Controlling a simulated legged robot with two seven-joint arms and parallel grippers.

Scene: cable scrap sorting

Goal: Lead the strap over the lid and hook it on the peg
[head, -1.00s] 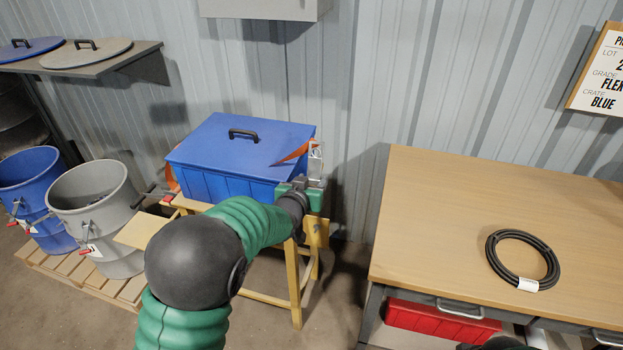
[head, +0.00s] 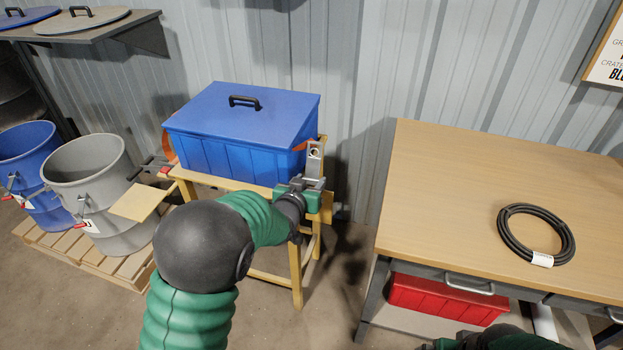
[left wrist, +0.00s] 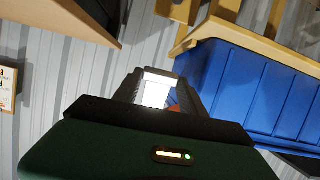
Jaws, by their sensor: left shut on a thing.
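The blue crate (head: 235,152) with its blue lid (head: 240,112) stands on a wooden stand (head: 292,255). The lid is down, with a black handle on top. My left gripper (head: 311,176) is at the crate's front right corner, shut on the strap's metal end piece (head: 314,155), which has a hole. A short orange part of the strap (head: 302,146) shows behind it, beside the crate's right end. In the left wrist view the bright end piece (left wrist: 154,92) sits between the fingers. More orange strap (head: 167,142) shows at the crate's left end. I cannot make out the peg.
A workbench (head: 450,190) with a coiled black cable (head: 536,234) stands at the right, a red bin (head: 432,298) below it. A gray bucket (head: 97,200) and a blue bucket (head: 35,170) stand at the left. Part of my right arm shows at the bottom edge.

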